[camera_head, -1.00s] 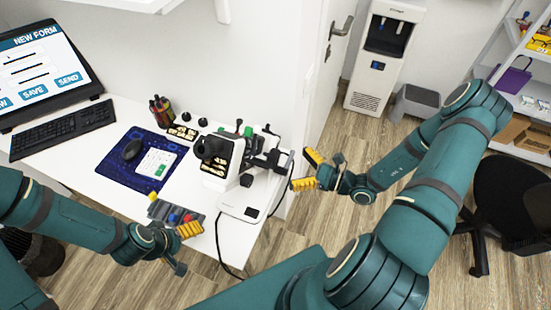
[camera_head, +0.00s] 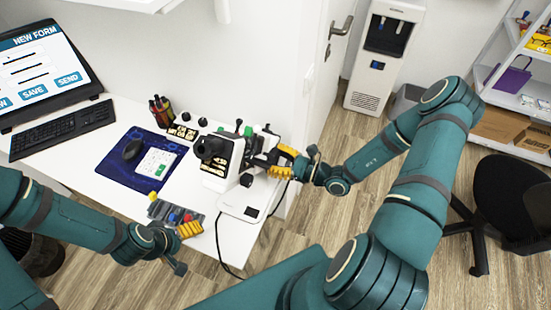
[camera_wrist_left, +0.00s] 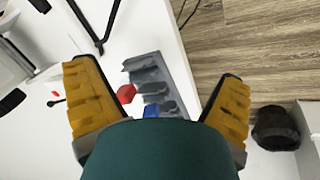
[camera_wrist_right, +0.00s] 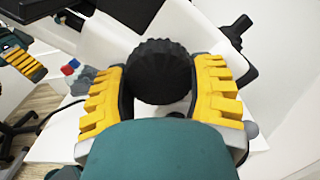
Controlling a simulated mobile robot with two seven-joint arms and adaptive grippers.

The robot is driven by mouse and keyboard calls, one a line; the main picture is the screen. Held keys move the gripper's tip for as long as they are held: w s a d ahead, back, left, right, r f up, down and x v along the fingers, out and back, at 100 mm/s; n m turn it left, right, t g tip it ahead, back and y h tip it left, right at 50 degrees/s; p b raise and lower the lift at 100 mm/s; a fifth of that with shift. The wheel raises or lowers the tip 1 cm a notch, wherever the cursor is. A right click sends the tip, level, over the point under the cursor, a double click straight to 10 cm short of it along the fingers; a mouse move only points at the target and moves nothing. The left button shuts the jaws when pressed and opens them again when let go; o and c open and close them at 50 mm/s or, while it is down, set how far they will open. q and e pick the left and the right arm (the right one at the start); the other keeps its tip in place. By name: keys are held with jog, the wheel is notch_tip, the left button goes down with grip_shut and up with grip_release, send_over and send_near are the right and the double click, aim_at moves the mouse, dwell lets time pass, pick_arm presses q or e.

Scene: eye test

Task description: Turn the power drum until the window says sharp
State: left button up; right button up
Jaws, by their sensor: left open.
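The power drum (camera_wrist_right: 160,70), a black ribbed knob, sits between the yellow fingers of my right gripper (camera_wrist_right: 163,92) in the right wrist view. Both fingers appear to touch its sides. In the head view my right gripper (camera_head: 280,162) is at the right side of the white eye-test instrument (camera_head: 217,184), and the drum is largely hidden there. A small dark window (camera_head: 252,212) is on the instrument's white base; its text is too small to read. My left gripper (camera_head: 184,240) is open and empty near the desk's front edge, also seen in the left wrist view (camera_wrist_left: 160,100).
A grey tray (camera_wrist_left: 150,72) with red and blue pieces lies by my left gripper. A black cable hangs off the desk front.

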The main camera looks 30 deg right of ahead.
jog(key=shift+c, duration=0.6)
jog(key=shift+r+m+p, duration=0.1)
jog(key=shift+m+p, duration=0.4)
jog(key=shift+m, duration=0.1)
jog(key=shift+m+p, duration=0.35)
jog(key=shift+m, duration=0.45)
jog(key=o, duration=1.3)
jog(key=shift+s+d, duration=0.1)
jog(key=shift+s, duration=0.05)
